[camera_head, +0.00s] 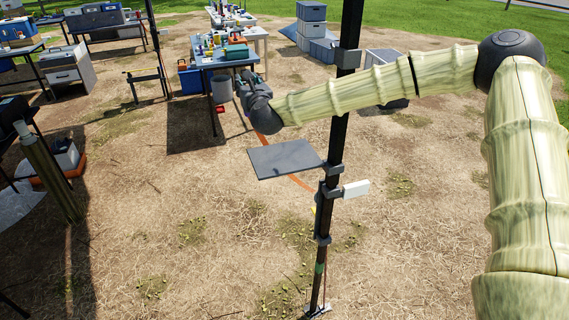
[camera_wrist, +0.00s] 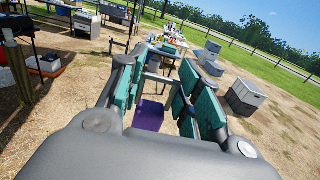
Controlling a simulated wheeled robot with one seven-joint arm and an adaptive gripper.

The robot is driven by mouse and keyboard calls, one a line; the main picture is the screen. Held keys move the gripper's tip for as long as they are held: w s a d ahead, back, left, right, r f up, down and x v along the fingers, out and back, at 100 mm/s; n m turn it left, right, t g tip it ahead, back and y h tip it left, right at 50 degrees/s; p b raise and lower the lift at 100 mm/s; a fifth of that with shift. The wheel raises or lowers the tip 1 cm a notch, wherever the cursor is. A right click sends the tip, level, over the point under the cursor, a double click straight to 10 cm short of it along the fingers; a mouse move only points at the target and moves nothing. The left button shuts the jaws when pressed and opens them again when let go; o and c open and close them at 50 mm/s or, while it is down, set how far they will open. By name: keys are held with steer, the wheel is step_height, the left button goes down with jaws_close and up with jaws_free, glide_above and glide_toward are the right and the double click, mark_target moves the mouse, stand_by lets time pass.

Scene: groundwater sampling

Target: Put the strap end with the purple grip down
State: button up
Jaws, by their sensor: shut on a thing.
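In the wrist view the purple grip (camera_wrist: 149,115) shows as a purple block between the teal-padded fingers of my gripper (camera_wrist: 156,82). The fingers are shut on this strap end, and it is held in the air. In the head view my gripper (camera_head: 247,84) is at the far end of the outstretched arm, pointing away, in front of a blue-topped table. The purple grip cannot be made out there.
Grey crates (camera_head: 311,32) stand at the back. Dry, open ground lies below.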

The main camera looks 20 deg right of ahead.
steer(key=shift+f+b, duration=0.35)
steer(key=shift+f, duration=0.5)
steer(key=shift+a+f+b, duration=0.1)
steer(key=shift+f+b, duration=0.2)
steer(key=s+d+f+p, duration=0.2)
steer(key=s+d+p, duration=0.1)
steer(key=s, duration=0.4)
steer(key=s+d+f+p, duration=0.3)
steer(key=s+d, duration=0.1)
steer(key=s, duration=0.3)
steer(key=shift+s+d, duration=0.2)
